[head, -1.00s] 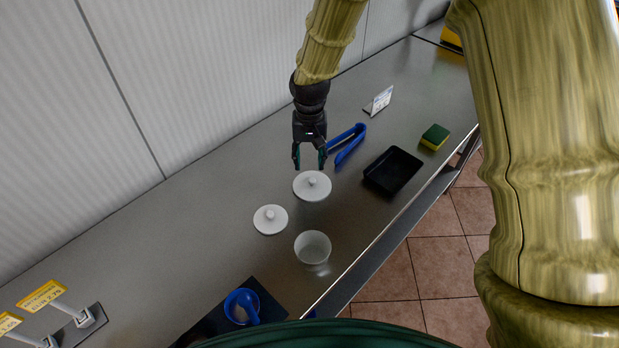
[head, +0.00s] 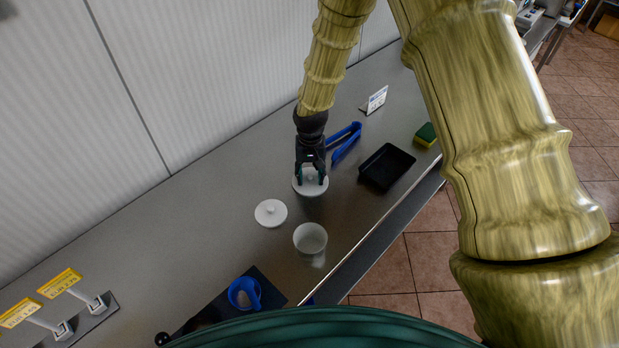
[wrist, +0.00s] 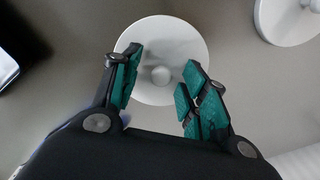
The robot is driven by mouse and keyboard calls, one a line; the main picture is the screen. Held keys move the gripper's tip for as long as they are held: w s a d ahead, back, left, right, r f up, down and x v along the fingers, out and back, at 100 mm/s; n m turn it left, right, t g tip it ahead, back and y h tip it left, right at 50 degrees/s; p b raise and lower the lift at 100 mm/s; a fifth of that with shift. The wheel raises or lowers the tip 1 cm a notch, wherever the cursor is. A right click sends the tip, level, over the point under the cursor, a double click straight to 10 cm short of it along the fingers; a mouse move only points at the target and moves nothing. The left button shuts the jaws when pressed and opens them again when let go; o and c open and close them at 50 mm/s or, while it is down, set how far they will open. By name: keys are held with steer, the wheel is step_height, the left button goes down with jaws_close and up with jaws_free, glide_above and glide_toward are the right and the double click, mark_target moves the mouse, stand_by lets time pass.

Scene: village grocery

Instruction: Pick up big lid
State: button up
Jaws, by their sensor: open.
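The big lid (head: 299,188) is a white round disc with a small knob, lying on the steel counter. In the wrist view the lid (wrist: 162,38) lies below my gripper (wrist: 160,80), with its knob between the two fingertips. My gripper (head: 312,178) is open and points down over the lid, partly covering it in the head view; the fingers stand apart on either side of the knob. A smaller white lid (head: 271,213) lies to the left; it also shows at the top right of the wrist view (wrist: 290,22).
A whitish bowl (head: 310,238) stands in front of the lids. A black tray (head: 386,167), blue tongs (head: 345,142), a sponge (head: 427,134) and a small sign (head: 375,100) lie to the right. A blue cup (head: 243,293) is at the front left.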

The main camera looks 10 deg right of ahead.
steer(key=shift+w+a+f, duration=0.1)
steer(key=shift+f, duration=0.15)
steer(key=shift+s+r, duration=0.2)
steer(key=shift+s, duration=0.15)
steer(key=shift+w+f, duration=0.15)
steer(key=c, duration=0.8)
